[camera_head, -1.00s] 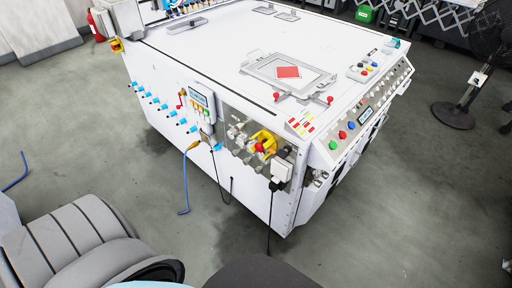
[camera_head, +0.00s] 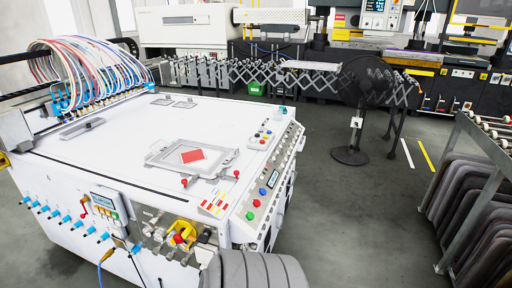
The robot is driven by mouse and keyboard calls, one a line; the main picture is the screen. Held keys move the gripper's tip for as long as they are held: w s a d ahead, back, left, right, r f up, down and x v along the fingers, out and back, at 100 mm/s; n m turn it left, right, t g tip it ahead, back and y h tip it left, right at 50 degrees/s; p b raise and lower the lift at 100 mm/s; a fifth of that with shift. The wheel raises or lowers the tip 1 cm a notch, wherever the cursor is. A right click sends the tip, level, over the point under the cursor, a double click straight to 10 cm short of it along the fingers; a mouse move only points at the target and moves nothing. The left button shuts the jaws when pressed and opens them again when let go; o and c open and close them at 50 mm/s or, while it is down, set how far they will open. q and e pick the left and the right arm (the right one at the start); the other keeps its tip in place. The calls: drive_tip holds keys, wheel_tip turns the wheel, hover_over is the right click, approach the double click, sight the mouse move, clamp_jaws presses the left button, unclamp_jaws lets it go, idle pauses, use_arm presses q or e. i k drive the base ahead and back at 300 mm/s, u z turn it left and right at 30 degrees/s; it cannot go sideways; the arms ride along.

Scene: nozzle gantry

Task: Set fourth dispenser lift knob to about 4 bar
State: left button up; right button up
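The white gantry machine (camera_head: 100,150) stands at the left in the head view. Its near side carries a row of several small blue fittings (camera_head: 54,214). To the right of most of them is a cluster of small metal knobs and fittings (camera_head: 152,233) around a yellow part with a red knob (camera_head: 180,238). The lower right of this cluster is partly hidden by a grey ribbed shape at the bottom. No label or gauge value is legible, so I cannot tell which is the fourth dispenser lift knob or its setting. Neither gripper is in view.
A small display box (camera_head: 108,205) and a red-handled valve (camera_head: 84,207) sit on the same side. A blue cable with a yellow plug (camera_head: 105,256) hangs below. A black fan (camera_head: 365,100) and a rack (camera_head: 480,175) stand right. Floor between is clear.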

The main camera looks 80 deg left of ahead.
sight(156, 251)
drive_tip(key=z, duration=0.3)
drive_tip(key=k, duration=1.4)
drive_tip(key=u, duration=1.8)
